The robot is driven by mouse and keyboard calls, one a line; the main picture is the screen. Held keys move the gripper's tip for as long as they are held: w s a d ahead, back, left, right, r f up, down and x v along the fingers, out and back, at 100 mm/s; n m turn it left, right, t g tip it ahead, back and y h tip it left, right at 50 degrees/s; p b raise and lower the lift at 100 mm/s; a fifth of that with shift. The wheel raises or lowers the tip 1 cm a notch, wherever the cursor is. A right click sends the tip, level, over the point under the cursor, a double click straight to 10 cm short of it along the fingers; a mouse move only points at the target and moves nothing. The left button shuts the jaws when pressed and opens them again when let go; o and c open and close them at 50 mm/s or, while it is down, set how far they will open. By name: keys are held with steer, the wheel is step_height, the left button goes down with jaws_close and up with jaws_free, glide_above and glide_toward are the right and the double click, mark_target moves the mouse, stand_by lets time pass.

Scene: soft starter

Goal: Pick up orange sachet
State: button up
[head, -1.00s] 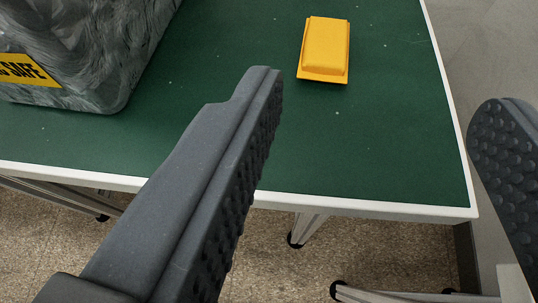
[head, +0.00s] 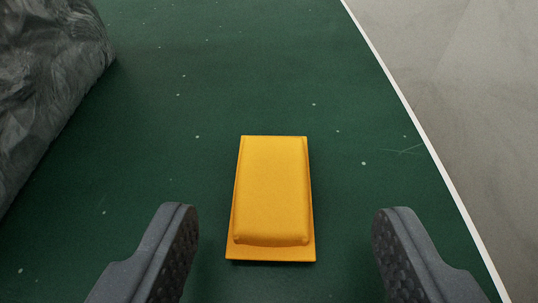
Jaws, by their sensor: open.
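The orange sachet (head: 271,195) lies flat on the green table top, a yellow-orange padded packet with a flat rim at its near end. My gripper (head: 284,222) is open, with one dark textured finger to the left of the sachet and one to the right. There is a gap on both sides, and neither finger touches the sachet. The sachet is in full view, and its near end lies between the two fingertips in the picture.
A large dark grey wrapped object (head: 45,75) stands on the table at the left. The white table edge (head: 412,120) runs down the right side, with grey floor beyond. The green table top (head: 230,60) behind the sachet is clear.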

mark_target(272, 178)
steer(key=x, duration=0.2)
steer(key=b+x, duration=0.1)
steer(key=x, duration=0.1)
steer(key=shift+a, duration=0.25)
steer(key=c, duration=1)
steer(key=shift+r, duration=0.1)
steer(key=shift+c, duration=0.2)
